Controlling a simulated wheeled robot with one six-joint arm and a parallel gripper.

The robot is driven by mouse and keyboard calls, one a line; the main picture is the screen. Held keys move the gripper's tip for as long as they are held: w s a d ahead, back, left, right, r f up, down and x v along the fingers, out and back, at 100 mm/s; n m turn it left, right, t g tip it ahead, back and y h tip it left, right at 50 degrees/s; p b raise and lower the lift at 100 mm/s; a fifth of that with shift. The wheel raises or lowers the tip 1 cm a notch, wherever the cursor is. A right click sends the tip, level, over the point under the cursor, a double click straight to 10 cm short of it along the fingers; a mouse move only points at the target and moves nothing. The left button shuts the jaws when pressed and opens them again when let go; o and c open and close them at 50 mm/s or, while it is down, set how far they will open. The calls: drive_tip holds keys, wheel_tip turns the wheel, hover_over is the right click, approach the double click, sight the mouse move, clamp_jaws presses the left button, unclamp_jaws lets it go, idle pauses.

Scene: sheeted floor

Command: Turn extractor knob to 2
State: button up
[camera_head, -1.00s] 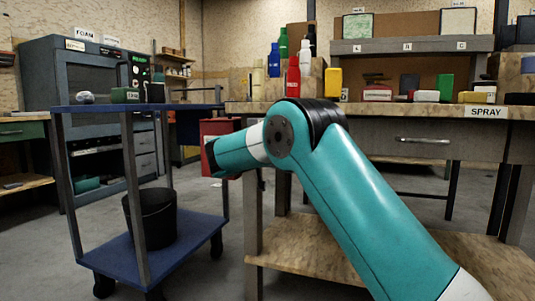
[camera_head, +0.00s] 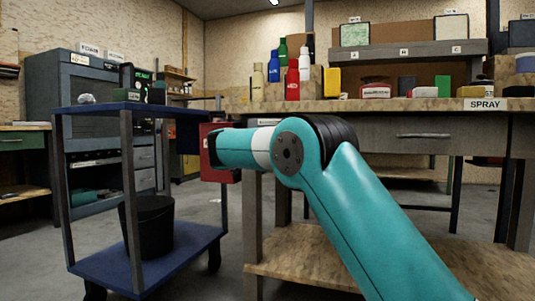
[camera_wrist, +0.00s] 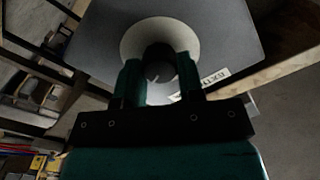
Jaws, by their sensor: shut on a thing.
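In the wrist view the extractor knob (camera_wrist: 160,62) is a dark round knob on a pale round dial plate (camera_wrist: 132,40), set on a grey panel (camera_wrist: 230,30). A small pale mark shows on the knob's lower edge. My gripper (camera_wrist: 160,72) has its two green fingers on either side of the knob, shut on it. A white label (camera_wrist: 207,82), partly hidden by a finger, is beside the dial; no dial numbers are readable. In the head view my gripper (camera_head: 212,150) is at a red box (camera_head: 225,172), and the knob is hidden there.
A blue cart (camera_head: 145,250) with a black bucket (camera_head: 152,225) stands at left. A wooden workbench (camera_head: 370,105) holding several bottles and tins is behind and right of my arm. A grey cabinet (camera_head: 75,85) stands at the back left.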

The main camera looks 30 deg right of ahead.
drive_tip(key=shift+f+m+b, duration=0.15)
drive_tip(key=shift+m+b, duration=0.2)
drive_tip(key=shift+m, duration=0.25)
drive_tip(key=o, duration=0.9)
drive_tip(key=shift+p+v, duration=2.2)
drive_tip(key=shift+v, duration=6.55)
